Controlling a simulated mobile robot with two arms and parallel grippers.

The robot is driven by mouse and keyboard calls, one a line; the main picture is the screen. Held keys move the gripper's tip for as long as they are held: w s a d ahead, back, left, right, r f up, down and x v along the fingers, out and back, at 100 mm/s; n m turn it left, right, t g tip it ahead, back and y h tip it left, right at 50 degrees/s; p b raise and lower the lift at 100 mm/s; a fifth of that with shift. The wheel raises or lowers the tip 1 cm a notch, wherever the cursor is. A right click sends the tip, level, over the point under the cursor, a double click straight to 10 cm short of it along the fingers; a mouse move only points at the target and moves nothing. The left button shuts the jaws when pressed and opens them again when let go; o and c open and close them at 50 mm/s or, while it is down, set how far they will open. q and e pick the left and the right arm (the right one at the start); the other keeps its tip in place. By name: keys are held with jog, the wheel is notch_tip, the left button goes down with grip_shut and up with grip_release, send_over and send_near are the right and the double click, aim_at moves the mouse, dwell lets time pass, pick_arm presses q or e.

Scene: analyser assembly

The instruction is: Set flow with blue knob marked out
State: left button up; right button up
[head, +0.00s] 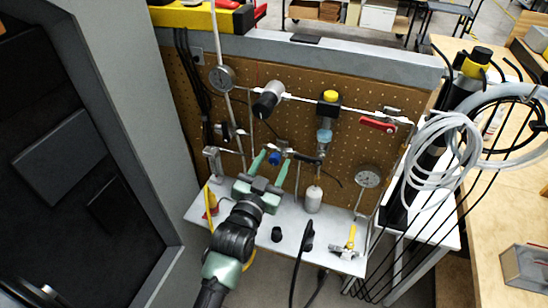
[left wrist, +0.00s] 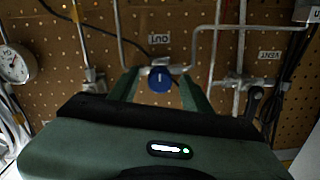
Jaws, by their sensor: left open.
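The blue knob (head: 275,159) is on the pipework low on the brown pegboard panel. In the left wrist view the blue knob (left wrist: 160,80) faces me, with a white label (left wrist: 159,39) reading OUT, upside down, beside it. My left gripper (head: 274,160) has its two green fingers apart, reaching toward the panel. In the left wrist view the left gripper's fingers (left wrist: 162,84) stand on either side of the knob. I cannot tell whether they touch it. My right gripper is not in view.
Coiled white tubing (head: 447,150) hangs at the right. A VENT label (left wrist: 271,54) marks another pipe.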

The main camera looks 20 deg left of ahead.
pick_arm(q)
jog(key=shift+w, duration=0.55)
jog(key=shift+c, duration=0.3)
grip_shut()
